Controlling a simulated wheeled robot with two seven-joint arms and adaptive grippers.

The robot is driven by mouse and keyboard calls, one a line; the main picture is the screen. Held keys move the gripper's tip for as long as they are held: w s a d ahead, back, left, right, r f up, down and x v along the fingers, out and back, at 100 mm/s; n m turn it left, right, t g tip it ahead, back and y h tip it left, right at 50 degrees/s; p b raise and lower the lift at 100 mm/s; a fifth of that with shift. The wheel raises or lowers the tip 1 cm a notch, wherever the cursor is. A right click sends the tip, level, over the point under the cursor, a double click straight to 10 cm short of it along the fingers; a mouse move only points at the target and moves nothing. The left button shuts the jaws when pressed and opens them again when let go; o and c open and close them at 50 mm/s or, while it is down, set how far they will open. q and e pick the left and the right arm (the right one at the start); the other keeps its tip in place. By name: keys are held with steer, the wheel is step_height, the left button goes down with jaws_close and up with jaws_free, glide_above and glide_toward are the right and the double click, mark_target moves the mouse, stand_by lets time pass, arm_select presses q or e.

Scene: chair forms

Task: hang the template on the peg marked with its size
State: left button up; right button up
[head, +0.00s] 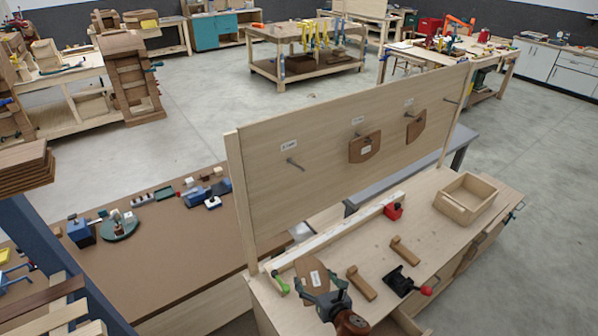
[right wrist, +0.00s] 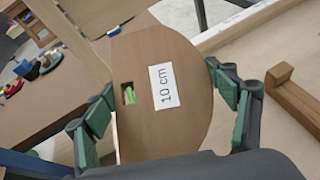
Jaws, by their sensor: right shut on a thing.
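My right gripper (head: 322,291) is shut on a brown template (head: 304,269) near the front left of the bench. In the right wrist view the template (right wrist: 185,120) has a rounded edge, a small slot and a white label (right wrist: 162,86) reading "10 cm". The gripper's fingers lie on either side of it. The upright peg board (head: 330,160) stands behind. Its left peg (head: 294,163) is bare, below a label (head: 289,146) too small to read. Two templates hang on the board, one in the middle (head: 362,153) and one to the right (head: 415,129). My left gripper is not in view.
A brown table (head: 165,265) stands left.

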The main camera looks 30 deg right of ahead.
steer(key=w+d+r+m+h+p, duration=0.2)
steer(key=w+r+m+p, duration=0.15)
steer(key=r+m, duration=0.45)
steer(key=w+d+r+m+t+h+p, duration=0.15)
steer(key=r+m+p, duration=0.3)
steer(key=r, duration=0.75)
steer(key=w+d+r+m+h+p, duration=0.3)
steer(key=r+m, duration=0.4)
steer(key=r, duration=0.3)
steer(key=w+a+b, duration=0.1)
steer(key=w+b, duration=0.2)
steer(key=w, duration=0.7)
steer(key=shift+f+b, duration=0.3)
steer(key=shift+f, duration=0.1)
steer(key=shift+w+a+n+y, duration=0.1)
steer(key=shift+w+n+y, duration=0.1)
steer(key=shift+n+y, duration=0.05)
steer(key=shift+f, duration=0.2)
